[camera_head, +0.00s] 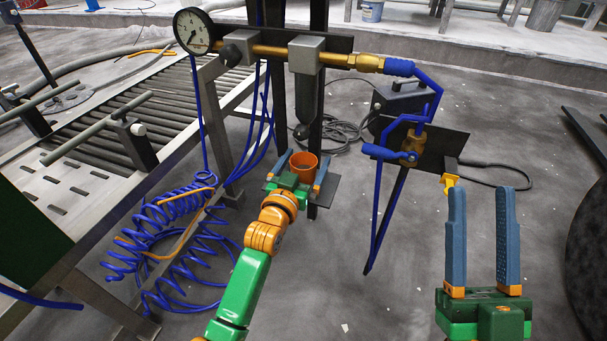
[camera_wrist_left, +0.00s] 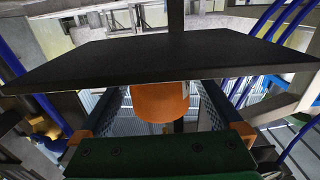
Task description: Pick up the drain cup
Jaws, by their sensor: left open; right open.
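The orange drain cup (camera_head: 303,164) stands on a small dark plate (camera_head: 322,188) by the black post in the head view. My left gripper (camera_head: 297,174) is at the cup, with its blue fingers open on either side of it. In the left wrist view the cup (camera_wrist_left: 160,102) shows between the two fingers, close to the dark plate (camera_wrist_left: 180,58). I cannot tell whether either finger touches the cup. My right gripper (camera_head: 481,195) is open and empty at the lower right, fingers pointing up.
A pressure gauge (camera_head: 193,31) and brass pipe are above the cup. Blue coiled hose (camera_head: 170,235) hangs to the left beside the roller conveyor (camera_head: 130,115). A blue-handled valve (camera_head: 411,150) on a dark plate stands to the right. Grey floor lies open between the arms.

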